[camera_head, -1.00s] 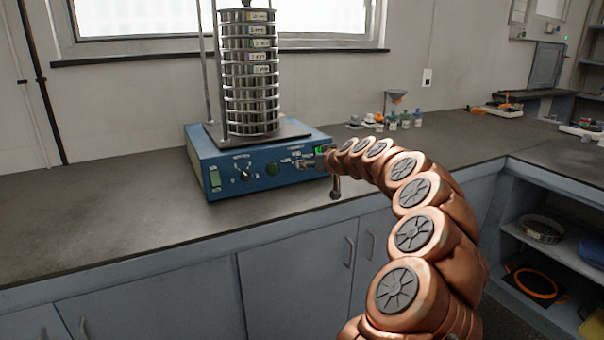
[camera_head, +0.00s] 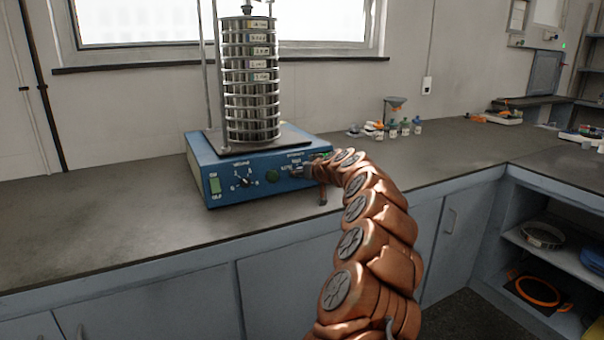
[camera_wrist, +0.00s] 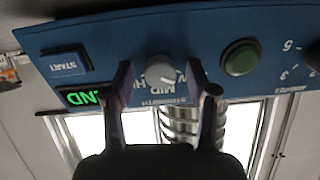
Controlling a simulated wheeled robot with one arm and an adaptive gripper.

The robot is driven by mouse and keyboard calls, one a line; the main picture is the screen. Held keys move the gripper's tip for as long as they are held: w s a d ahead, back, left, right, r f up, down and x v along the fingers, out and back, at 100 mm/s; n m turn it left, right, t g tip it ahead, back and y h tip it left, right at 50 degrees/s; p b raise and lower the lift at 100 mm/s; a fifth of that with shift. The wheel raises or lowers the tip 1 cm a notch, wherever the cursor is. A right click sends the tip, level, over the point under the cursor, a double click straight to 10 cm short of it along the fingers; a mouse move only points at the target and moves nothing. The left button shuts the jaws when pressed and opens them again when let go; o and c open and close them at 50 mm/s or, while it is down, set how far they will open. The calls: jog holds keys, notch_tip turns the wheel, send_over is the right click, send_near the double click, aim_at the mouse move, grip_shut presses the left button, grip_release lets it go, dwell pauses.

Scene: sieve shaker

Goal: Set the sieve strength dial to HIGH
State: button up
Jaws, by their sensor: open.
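The sieve strength dial (camera_wrist: 160,69) is a small pale grey knob on the blue control panel, seen upside down in the wrist view. The lettering MID shows beside it, with part of another label partly covered by a finger. My gripper (camera_wrist: 160,78) is open, with one dark finger on each side of the dial. I cannot tell whether the fingers touch it. In the head view my gripper (camera_head: 305,171) is at the right part of the front of the blue sieve shaker (camera_head: 225,181), and the dial is hard to make out there.
A green round button (camera_wrist: 239,58) is beside the dial, and a START button (camera_wrist: 67,62) and a lit green display (camera_wrist: 82,97) are on its other side. The sieve stack (camera_head: 251,85) stands on the shaker. Small bottles (camera_head: 393,128) stand at the right; the counter's left is clear.

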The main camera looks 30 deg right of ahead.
jog(key=shift+w+f, duration=0.1)
jog(key=shift+w, duration=0.05)
grip_shut()
dwell(0.6)
